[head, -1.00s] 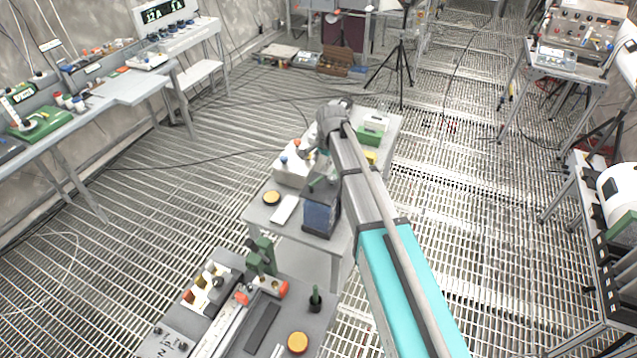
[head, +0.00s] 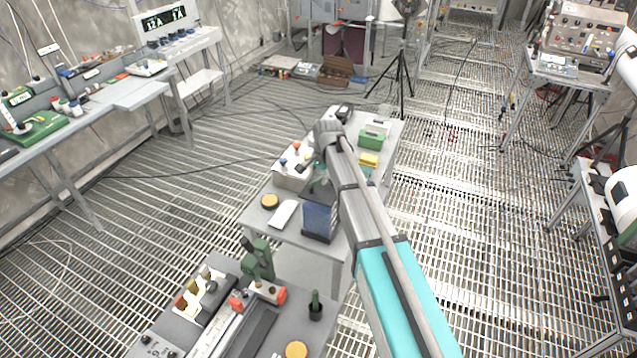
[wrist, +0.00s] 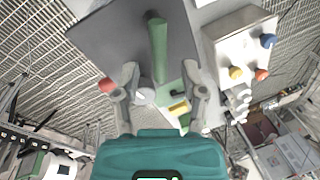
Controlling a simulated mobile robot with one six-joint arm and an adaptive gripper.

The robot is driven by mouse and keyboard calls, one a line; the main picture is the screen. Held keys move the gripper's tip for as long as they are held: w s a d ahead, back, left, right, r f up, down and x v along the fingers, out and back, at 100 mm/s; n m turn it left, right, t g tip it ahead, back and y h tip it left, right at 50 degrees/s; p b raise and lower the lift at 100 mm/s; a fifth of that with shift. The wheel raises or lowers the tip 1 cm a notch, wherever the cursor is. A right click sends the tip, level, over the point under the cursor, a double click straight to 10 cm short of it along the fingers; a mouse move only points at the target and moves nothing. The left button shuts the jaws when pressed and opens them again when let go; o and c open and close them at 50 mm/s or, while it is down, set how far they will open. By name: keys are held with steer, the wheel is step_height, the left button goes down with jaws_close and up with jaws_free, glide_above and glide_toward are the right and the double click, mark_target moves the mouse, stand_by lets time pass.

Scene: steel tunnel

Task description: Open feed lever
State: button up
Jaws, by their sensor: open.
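In the wrist view a green lever (wrist: 159,52) with a dark round end lies over a dark grey box top, pointing away from my gripper (wrist: 162,88). It looks like the feed lever. My gripper's two fingers are open, one on each side of the lever's near part. I cannot tell whether they touch it. A grey round knob (wrist: 145,95) shows between the fingers, and a red knob (wrist: 107,86) sits beside the left finger. In the head view the dark blue-sided box (head: 320,217) stands on the small table, and my arm hides most of the gripper and lever.
A white box with coloured knobs (wrist: 240,50) stands right of the lever; it also shows in the head view (head: 291,172). A yellow block (head: 369,159) and green box (head: 374,134) sit farther back. A machine with a green post (head: 258,260) stands in front.

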steer(key=shift+w+a+f+b, duration=0.1)
steer(key=shift+f+b, duration=0.25)
steer(key=shift+f, duration=0.2)
jaws_close()
